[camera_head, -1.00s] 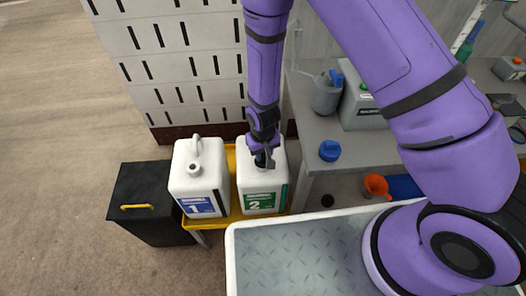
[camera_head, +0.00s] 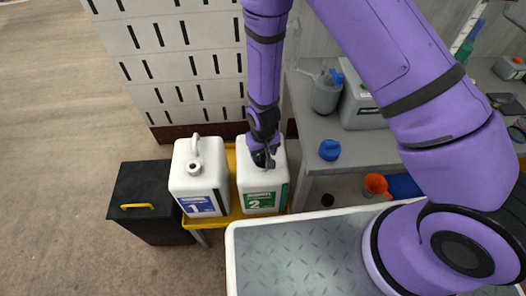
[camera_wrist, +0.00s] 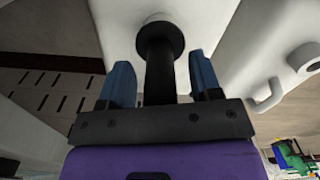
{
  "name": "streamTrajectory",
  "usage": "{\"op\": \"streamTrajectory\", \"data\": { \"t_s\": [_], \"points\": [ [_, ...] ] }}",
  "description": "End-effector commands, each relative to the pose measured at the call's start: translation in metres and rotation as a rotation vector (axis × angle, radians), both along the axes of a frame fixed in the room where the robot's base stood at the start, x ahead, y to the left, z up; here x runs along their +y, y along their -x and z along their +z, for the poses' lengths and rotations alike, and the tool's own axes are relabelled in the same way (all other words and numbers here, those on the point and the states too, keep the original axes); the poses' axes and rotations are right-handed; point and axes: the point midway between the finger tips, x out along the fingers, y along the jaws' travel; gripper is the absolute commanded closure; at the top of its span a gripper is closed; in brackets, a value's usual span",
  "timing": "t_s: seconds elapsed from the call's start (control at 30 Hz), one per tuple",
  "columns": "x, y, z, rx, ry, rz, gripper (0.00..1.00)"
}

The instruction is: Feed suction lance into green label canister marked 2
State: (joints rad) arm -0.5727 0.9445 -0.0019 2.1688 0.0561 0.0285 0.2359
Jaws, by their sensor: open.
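The canister marked 2 (camera_head: 261,182), white with a green label, stands upright in a yellow tray. My gripper (camera_head: 264,161) is over its top and hides its opening in the head view. In the wrist view my gripper (camera_wrist: 163,80) is open. Its two blue fingers stand on either side of the black lance (camera_wrist: 159,75), with a visible gap on each side. The lance's wide black collar sits at the white neck of the canister (camera_wrist: 115,25). The part of the lance beyond the collar is hidden.
The blue-label canister marked 1 (camera_head: 200,178) stands close on the left, its neck open. A black bin (camera_head: 145,195) is left of the yellow tray (camera_head: 231,215). A grey bench (camera_head: 310,150) with a blue cap (camera_head: 329,150) is on the right.

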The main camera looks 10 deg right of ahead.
Motion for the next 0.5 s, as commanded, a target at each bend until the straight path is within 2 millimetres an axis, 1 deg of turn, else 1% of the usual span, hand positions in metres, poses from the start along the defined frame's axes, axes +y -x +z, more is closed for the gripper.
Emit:
{"op": "streamTrajectory", "data": {
  "t_s": [0.13,0.27,0.5],
  "points": [
    [0.000,0.000,0.005,-0.001,0.000,0.000,0.42],
    [0.000,0.000,0.020,-0.002,-0.002,0.000,0.42],
    [0.000,-0.001,0.062,-0.003,-0.002,0.000,0.42]
  ]
}}
